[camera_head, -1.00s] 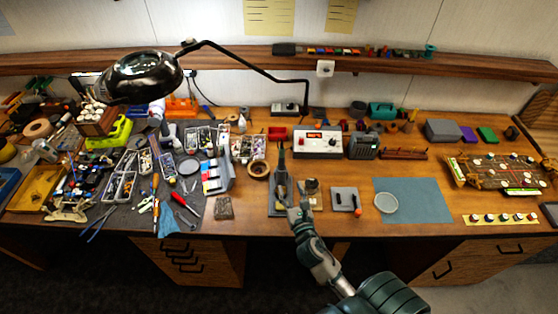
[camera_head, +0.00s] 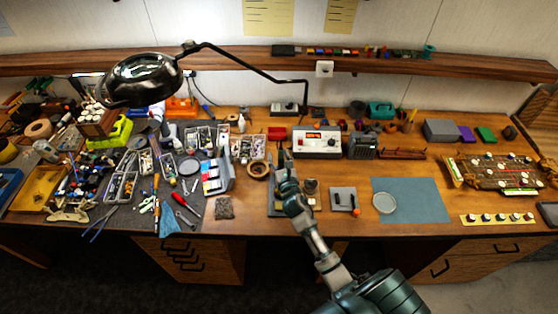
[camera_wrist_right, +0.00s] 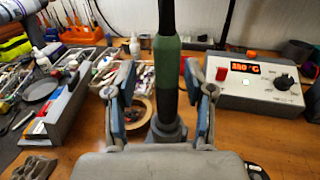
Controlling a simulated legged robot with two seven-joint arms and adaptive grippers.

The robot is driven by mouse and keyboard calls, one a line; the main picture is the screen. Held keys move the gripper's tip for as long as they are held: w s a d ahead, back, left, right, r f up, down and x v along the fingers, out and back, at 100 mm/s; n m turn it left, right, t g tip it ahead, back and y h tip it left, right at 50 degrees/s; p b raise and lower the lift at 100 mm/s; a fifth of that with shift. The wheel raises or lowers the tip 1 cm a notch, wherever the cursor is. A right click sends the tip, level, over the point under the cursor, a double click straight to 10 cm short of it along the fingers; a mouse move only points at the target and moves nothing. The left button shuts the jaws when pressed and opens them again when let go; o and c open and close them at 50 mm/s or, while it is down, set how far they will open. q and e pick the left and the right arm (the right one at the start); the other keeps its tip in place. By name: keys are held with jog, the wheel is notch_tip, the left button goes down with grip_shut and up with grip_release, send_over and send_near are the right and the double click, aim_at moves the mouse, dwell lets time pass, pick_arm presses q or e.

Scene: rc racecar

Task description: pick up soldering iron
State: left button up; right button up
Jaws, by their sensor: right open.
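The soldering iron (camera_wrist_right: 167,62) stands upright in its stand, with a dark handle and a green grip section. In the right wrist view it rises between the two fingers of my right gripper (camera_wrist_right: 163,100). The fingers are open, one on each side of the iron, with a gap visible on both sides. In the head view my right gripper (camera_head: 282,162) is over the iron's stand (camera_head: 273,205) and hides most of the iron. My left gripper is not in view.
The soldering station (camera_head: 317,143) with a red display stands just behind and right. A tape roll (camera_head: 258,169) lies left of the stand. A grey pad (camera_head: 344,199) and blue mat (camera_head: 425,200) lie to the right. A black lamp (camera_head: 143,78) overhangs the cluttered left side.

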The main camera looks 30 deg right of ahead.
jog(key=shift+w+d+f, duration=0.1)
jog(key=shift+d, duration=0.4)
jog(key=shift+c, duration=0.8)
grip_shut()
jog(key=shift+a, duration=0.25)
jog(key=shift+r, duration=0.25)
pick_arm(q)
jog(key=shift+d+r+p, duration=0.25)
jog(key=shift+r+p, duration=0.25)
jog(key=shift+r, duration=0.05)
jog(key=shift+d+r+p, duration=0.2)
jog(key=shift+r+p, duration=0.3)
pick_arm(e)
notch_tip(320, 180, up, 18)
jog(key=shift+d+f, duration=0.15)
jog(key=shift+f, duration=0.05)
